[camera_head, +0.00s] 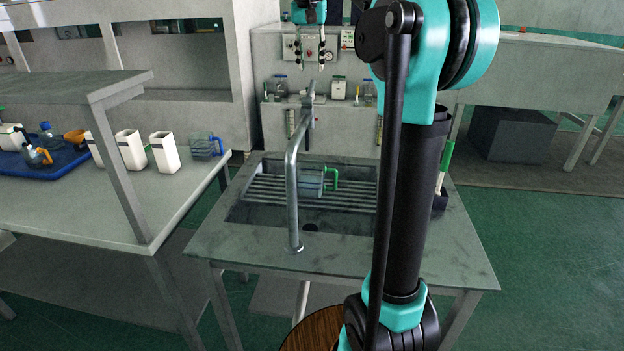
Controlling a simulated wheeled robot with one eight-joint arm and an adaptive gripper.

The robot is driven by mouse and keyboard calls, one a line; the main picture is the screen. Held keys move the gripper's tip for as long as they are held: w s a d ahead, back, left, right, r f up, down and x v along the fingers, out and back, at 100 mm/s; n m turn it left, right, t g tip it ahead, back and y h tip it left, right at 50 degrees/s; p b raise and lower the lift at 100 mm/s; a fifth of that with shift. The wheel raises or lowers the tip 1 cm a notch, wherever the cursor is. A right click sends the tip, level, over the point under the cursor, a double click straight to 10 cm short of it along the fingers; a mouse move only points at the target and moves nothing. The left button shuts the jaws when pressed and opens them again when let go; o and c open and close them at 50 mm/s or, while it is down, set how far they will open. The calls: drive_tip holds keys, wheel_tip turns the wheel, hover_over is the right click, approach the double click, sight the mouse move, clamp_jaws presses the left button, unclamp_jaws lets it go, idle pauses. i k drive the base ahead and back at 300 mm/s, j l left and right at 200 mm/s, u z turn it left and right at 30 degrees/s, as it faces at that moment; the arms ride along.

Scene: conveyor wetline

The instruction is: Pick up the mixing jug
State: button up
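A clear jug with a green handle (311,182) lies in the sink on the ribbed rack, behind the tall tap; it looks tipped on its side. I take it as the mixing jug, but other jugs are in view. My arm rises in front of the sink's right side and runs out of the top of the picture. A teal part (308,12) at the top edge, in front of the back panel, looks like the end of my arm. It is well above and behind the jug. Nothing is seen touching the jug.
The tap (293,190) stands upright at the sink's front edge. On the left table (150,222) stand white jugs (131,150), a clear jug with a blue handle (206,146) and a blue tray (62,163).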

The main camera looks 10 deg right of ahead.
sight(310, 173)
drive_tip(key=k, duration=1)
